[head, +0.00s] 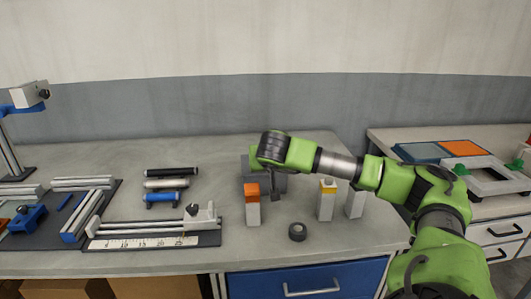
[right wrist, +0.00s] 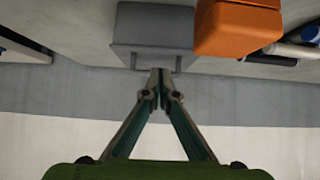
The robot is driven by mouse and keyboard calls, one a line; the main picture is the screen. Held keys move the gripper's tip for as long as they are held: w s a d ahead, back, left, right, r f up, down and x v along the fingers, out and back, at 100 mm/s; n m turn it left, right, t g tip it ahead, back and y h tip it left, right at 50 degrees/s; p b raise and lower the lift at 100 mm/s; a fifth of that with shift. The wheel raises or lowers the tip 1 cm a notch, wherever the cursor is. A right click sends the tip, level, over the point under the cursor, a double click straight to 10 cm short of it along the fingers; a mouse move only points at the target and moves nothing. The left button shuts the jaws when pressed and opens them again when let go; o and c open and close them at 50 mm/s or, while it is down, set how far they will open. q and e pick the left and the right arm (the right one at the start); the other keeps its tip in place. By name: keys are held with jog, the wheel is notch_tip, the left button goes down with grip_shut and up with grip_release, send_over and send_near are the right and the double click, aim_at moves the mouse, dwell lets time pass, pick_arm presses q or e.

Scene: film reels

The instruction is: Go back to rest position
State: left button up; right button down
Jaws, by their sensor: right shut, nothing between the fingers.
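My right arm reaches in from the right over the table in the head view, and its wrist hides the gripper there. In the right wrist view my right gripper (right wrist: 160,75) is shut and empty. Its fingertips appear close to a grey box with a handle (right wrist: 152,35); I cannot tell if they touch. The grey box (head: 278,184) is partly hidden behind my arm in the head view. An orange-topped block (head: 252,205) stands in front of it and also shows in the right wrist view (right wrist: 238,28). My left gripper is not in view.
A small dark reel (head: 297,231) lies near the table's front. A yellow-topped block (head: 326,203) and a pale block (head: 355,204) stand under my forearm. Rollers (head: 171,172) and a ruler fixture (head: 150,240) lie left. A side bench (head: 490,180) holds a white frame.

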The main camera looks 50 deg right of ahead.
jog(key=v, duration=0.8)
jog(key=shift+r, duration=0.35)
jog(key=shift+a+r, duration=0.1)
